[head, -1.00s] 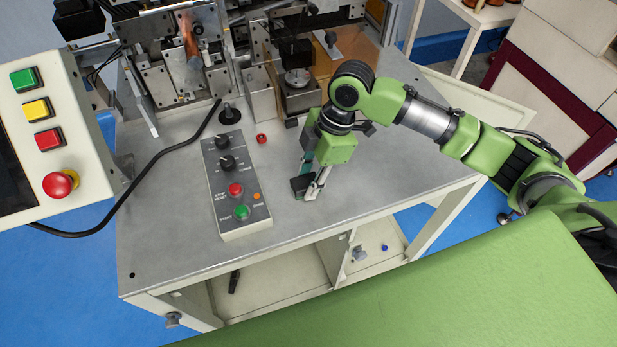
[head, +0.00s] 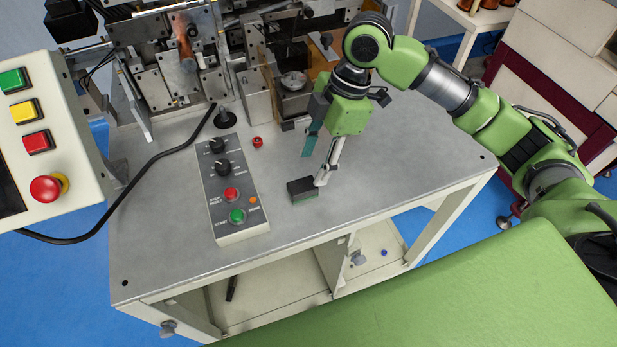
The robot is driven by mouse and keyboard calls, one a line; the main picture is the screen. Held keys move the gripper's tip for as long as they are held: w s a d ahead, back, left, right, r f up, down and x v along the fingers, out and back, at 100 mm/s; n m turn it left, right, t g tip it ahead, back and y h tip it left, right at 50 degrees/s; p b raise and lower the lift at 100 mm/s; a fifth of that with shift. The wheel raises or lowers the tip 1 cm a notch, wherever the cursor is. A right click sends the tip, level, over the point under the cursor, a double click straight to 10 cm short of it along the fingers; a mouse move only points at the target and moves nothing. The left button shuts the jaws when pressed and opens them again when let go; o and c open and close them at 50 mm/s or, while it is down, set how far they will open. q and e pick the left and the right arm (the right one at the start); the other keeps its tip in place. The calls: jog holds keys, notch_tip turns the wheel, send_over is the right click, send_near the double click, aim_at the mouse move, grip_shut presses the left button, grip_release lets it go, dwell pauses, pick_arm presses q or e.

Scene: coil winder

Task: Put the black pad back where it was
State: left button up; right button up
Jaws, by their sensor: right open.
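The black pad (head: 301,189) is a small dark block with a greenish lower edge. It rests on the grey metal table top (head: 370,190), to the right of the control box. My right gripper (head: 315,168) is open just above and behind the pad. One fingertip is close to the pad's right end, and I cannot tell whether it touches. The other finger, with a teal face, is raised to the left and clear of the pad. My left gripper is not in view.
A control box (head: 231,190) with knobs and buttons lies left of the pad. A small red ring (head: 257,142) sits behind it. The winding machine (head: 170,75) fills the back of the table. A button panel (head: 45,130) stands at far left. The table right of the pad is clear.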

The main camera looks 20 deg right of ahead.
jog(key=shift+v, duration=2.2)
